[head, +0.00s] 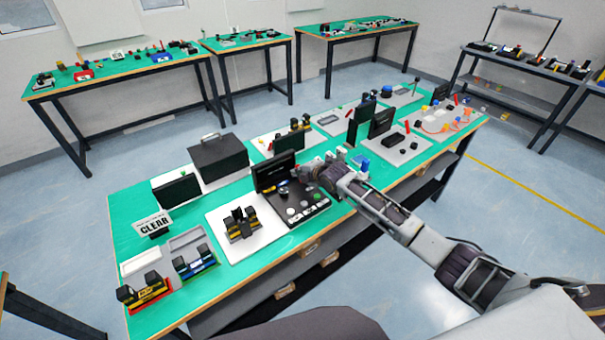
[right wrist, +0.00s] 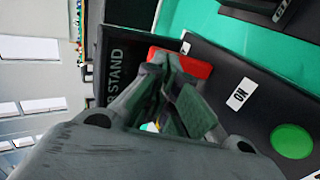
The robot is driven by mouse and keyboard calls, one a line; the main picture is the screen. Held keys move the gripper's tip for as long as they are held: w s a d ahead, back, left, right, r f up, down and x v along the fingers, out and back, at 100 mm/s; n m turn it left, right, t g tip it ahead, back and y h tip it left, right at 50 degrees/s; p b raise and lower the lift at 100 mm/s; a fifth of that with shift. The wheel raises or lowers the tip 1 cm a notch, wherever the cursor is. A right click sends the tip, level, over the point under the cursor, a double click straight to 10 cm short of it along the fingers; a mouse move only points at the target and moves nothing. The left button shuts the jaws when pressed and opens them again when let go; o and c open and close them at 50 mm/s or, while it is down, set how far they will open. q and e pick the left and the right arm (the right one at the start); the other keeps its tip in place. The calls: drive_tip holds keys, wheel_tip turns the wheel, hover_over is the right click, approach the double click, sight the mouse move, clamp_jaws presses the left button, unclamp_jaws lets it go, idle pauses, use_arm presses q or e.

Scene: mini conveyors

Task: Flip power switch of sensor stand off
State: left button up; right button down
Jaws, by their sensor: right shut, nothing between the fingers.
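The sensor stand's black base (head: 297,203) carries round and small buttons on the green-topped table, with a dark upright panel (head: 272,171) behind it. In the right wrist view a black panel lettered STAND (right wrist: 115,75) is beside a red part (right wrist: 184,61). A white ON label (right wrist: 243,94) and a green round button (right wrist: 292,141) are on the black surface. My right gripper (head: 311,173) is over the stand's right far side. In the right wrist view its fingertips (right wrist: 172,66) are shut and empty, close to the red part; contact cannot be told. The switch lever is not clearly visible.
A white board with a black and yellow device (head: 240,222) is left of the stand. A tall dark panel (head: 381,121) and other devices stand right of my gripper.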

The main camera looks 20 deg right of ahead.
drive_tip(key=shift+r, duration=0.1)
drive_tip(key=shift+s+d+f, duration=0.1)
drive_tip(key=shift+f, duration=0.1)
drive_tip(key=shift+s+f+p, duration=0.15)
drive_tip(key=shift+p, duration=0.3)
drive_tip(key=shift+s, duration=0.1)
drive_tip(key=shift+s+d+f, duration=0.1)
drive_tip(key=shift+s+d, duration=0.05)
drive_tip(key=shift+s, duration=0.05)
